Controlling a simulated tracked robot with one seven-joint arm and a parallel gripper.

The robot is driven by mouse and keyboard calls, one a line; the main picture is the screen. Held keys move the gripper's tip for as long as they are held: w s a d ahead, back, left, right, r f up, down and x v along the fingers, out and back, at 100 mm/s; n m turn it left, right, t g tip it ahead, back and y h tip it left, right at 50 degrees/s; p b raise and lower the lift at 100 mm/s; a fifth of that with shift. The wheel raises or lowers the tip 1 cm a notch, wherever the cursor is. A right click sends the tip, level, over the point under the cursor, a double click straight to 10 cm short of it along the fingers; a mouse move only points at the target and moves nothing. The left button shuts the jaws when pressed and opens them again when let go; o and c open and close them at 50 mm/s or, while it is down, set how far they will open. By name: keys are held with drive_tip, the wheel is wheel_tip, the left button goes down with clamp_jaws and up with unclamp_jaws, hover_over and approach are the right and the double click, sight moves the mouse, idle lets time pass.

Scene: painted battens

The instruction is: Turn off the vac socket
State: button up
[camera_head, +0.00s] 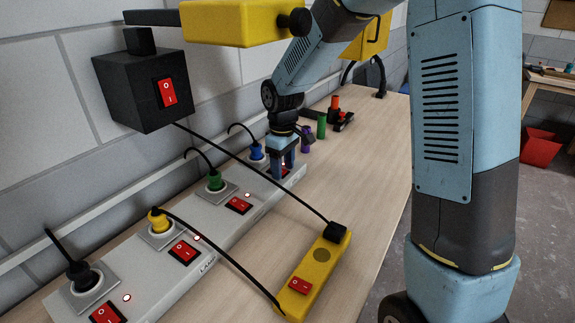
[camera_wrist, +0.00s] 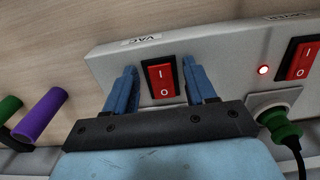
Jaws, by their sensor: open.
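The vac socket's red rocker switch (camera_wrist: 160,78), marked I and O in a black frame, sits on the grey power strip (camera_wrist: 110,57) beside the "VAC" label (camera_wrist: 128,42). I cannot tell which side of the rocker is pressed. My gripper (camera_wrist: 161,69) is open and empty, one blue finger on each side of the switch. In the head view my gripper (camera_head: 283,172) points down at the far end of the strip, close to the blue plug (camera_head: 257,152), and mostly hides the switch. The vac indicator light is not clear in the wrist view.
A neighbouring red switch (camera_wrist: 300,62) with a lit red light (camera_wrist: 263,70) and a green plug (camera_wrist: 280,123) lies to the right. Purple (camera_wrist: 43,115) and green cylinders stand off the strip's end. A yellow switch block (camera_head: 318,270) with a cable lies on the bench.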

drive_tip(key=shift+c, duration=0.4)
clamp_jaws()
drive_tip(key=shift+w+a+r+g+h, duration=0.1)
drive_tip(key=shift+a+g+h, duration=0.1)
drive_tip(key=shift+g+h, duration=0.35)
drive_tip(key=shift+w+a+r+g+h, duration=0.15)
drive_tip(key=shift+g+h, duration=0.2)
drive_tip(key=shift+h, duration=0.3)
drive_tip(key=shift+o, duration=0.4)
unclamp_jaws()
drive_tip(key=v, duration=1.3)
drive_tip(key=shift+r, duration=0.25)
drive_tip(key=shift+w, duration=0.1)
